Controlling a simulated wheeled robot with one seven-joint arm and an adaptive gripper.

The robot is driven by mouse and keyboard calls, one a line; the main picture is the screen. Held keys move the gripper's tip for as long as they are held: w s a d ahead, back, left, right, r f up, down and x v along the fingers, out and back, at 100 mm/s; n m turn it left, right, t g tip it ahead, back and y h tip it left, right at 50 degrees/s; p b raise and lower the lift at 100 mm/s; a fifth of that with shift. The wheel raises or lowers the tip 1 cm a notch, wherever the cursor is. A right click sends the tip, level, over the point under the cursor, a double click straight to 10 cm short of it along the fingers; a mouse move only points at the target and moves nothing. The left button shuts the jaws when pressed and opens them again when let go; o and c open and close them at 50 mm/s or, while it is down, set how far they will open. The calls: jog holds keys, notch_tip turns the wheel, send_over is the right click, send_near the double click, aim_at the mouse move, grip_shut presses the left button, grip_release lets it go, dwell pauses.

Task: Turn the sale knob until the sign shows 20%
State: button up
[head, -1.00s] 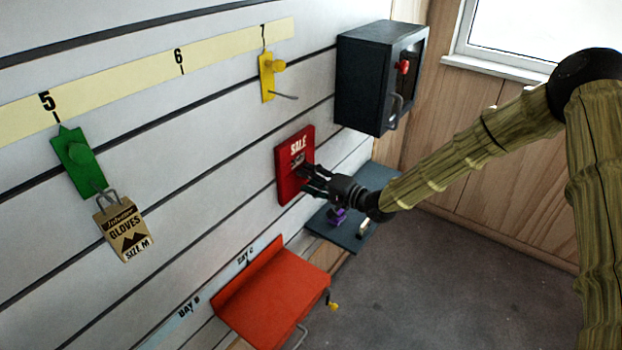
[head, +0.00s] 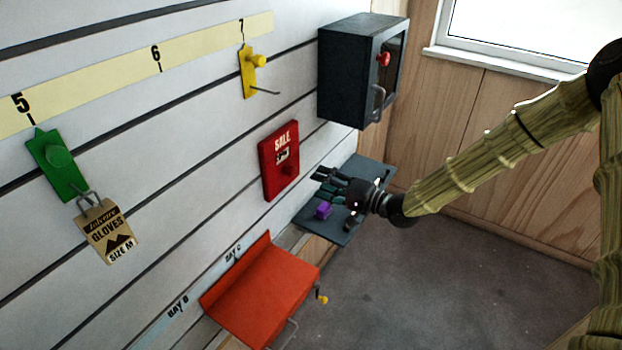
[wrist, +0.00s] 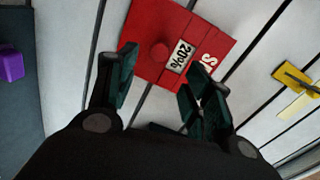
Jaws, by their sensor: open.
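The red sale sign (head: 279,162) is fixed to the slatted wall, with a round red knob (head: 288,169) low on its face. In the wrist view the sign (wrist: 198,30) shows a white window (wrist: 180,56) that reads 20%. The knob also shows in the wrist view (wrist: 159,51), beside the window. My gripper (head: 318,180) is open and empty, to the right of the sign and apart from the knob. Its two dark fingers spread on either side in the wrist view (wrist: 158,88).
A grey shelf (head: 352,176) with a purple block (head: 323,210) lies below and behind my gripper. A dark cabinet (head: 345,75) hangs above right. An orange shelf (head: 262,300) is below. A yellow hook (head: 248,72) and green holder (head: 52,163) with a gloves tag (head: 105,232) are left.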

jog(key=shift+v, duration=1.2)
jog(key=s+d+f+n+g+h, duration=0.15)
jog(key=s+f+h, duration=0.25)
jog(key=s+f, duration=0.65)
jog(key=s+f+m+g+h, duration=0.1)
jog(key=s+f+g+h, duration=0.2)
jog(key=s+f, duration=0.8)
jog(key=s+d+f+n+g+h, duration=0.1)
jog(key=s+d+f+g+h, duration=0.1)
jog(key=s, duration=0.5)
jog(key=s+d+f+n+g+h, duration=0.1)
jog(key=s+d+f+n+h, duration=0.1)
jog(key=s+d+f, duration=0.3)
jog(key=s+d+f+n+g+h, duration=0.1)
jog(key=s+d+f+g+h, duration=0.1)
jog(key=s, duration=0.9)
notch_tip(320, 180, down, 2)
jog(key=d+h, duration=0.1)
jog(key=d, duration=0.1)
jog(key=shift+d+g, duration=0.35)
jog(key=shift+d, duration=0.05)
